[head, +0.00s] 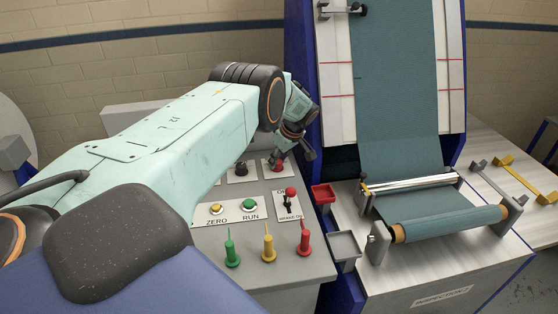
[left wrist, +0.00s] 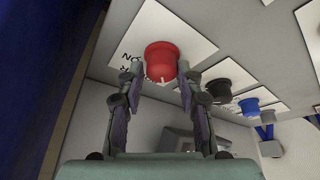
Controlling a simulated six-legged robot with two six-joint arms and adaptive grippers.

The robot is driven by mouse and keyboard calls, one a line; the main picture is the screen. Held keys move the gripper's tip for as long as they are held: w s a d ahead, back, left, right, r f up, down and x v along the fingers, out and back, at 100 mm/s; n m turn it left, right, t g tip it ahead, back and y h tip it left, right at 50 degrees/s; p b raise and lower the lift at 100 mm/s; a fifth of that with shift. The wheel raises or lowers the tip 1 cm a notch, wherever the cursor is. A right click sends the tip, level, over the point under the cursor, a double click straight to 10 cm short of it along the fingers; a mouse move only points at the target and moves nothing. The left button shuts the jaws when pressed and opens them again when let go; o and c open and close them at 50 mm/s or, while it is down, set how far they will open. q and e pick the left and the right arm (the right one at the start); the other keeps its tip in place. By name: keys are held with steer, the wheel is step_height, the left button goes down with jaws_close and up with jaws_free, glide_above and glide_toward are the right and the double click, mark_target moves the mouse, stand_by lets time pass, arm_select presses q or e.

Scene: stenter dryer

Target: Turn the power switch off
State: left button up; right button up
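The power switch is a red rotary knob (left wrist: 161,60) with a white mark on its front edge, on a white plate with partly hidden lettering that includes "ON". In the head view the red knob (head: 277,166) sits at the back of the grey control panel, partly covered by my left gripper (head: 291,150). In the left wrist view the two fingers of my left gripper (left wrist: 161,70) stand apart, one on each side of the knob. Narrow gaps seem to remain, though contact is hard to judge. My right gripper is out of view.
A black knob (head: 241,169) is beside the red one. Yellow and green buttons (head: 250,205), a red-topped brake lever (head: 290,192) and green, yellow and red pegs (head: 268,248) are nearer. Red (head: 323,195) and grey trays (head: 344,246) and a teal fabric roller (head: 440,212) stand right.

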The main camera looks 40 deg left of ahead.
arm_select(q)
steer(key=o, duration=0.3)
steer(key=shift+s+f, duration=0.1)
steer(key=shift+o, duration=0.2)
steer(key=shift+d, duration=0.1)
steer(key=v, duration=1.2)
